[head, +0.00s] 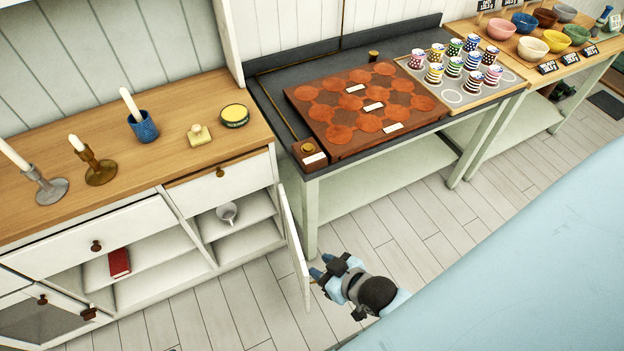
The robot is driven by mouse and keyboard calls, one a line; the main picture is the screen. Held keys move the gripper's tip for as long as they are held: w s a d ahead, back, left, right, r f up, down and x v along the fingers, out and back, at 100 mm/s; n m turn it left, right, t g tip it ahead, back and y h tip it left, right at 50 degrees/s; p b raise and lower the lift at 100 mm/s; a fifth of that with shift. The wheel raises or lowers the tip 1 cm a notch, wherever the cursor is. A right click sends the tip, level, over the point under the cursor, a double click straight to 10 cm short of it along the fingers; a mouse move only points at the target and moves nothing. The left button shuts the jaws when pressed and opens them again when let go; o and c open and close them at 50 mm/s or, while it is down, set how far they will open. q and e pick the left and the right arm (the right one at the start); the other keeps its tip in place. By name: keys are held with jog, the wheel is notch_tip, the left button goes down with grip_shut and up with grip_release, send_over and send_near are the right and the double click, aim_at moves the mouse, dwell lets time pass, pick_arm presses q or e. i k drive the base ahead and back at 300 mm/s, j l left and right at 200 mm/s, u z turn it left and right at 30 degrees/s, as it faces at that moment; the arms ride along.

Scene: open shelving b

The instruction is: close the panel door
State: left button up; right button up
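The panel door (293,245) is a narrow white door on the right end of the white cabinet. It stands swung open, seen nearly edge-on, and the compartment (245,222) to its left is exposed. My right gripper (324,277) is low over the floor, just right of the door's free lower end. Its blue-tipped fingers are close to the door's outer face; I cannot tell whether they touch it. The finger opening is too small and partly hidden to read. My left gripper is not in view.
A white cup (227,213) and a red book (119,262) are on the cabinet's shelves. A table leg (310,215) stands just right of the door. Bare plank floor (400,235) lies farther right.

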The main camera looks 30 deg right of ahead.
aim_at(299, 254)
jog(key=k+l, duration=0.15)
jog(key=l, duration=0.25)
jog(key=k+l+u, duration=0.15)
jog(key=l, duration=0.2)
jog(key=k+l, duration=0.2)
jog(key=l, duration=0.2)
jog(key=k+l+u, duration=0.1)
jog(key=l, duration=0.25)
jog(key=k+l, duration=0.25)
jog(key=l+u, duration=0.2)
jog(key=u, duration=0.2)
jog(key=l+u, duration=0.2)
jog(key=u, duration=0.15)
jog(key=l+u, duration=0.25)
jog(key=l, duration=0.3)
jog(key=k+l+u, duration=0.3)
jog(key=l, duration=0.55)
jog(key=k+l+u, duration=0.1)
jog(key=l, duration=0.25)
jog(key=k+l, duration=0.1)
jog(key=l, duration=0.3)
jog(key=i+l, duration=0.1)
jog(key=l, duration=0.3)
jog(key=i+l, duration=0.15)
jog(key=l, duration=0.25)
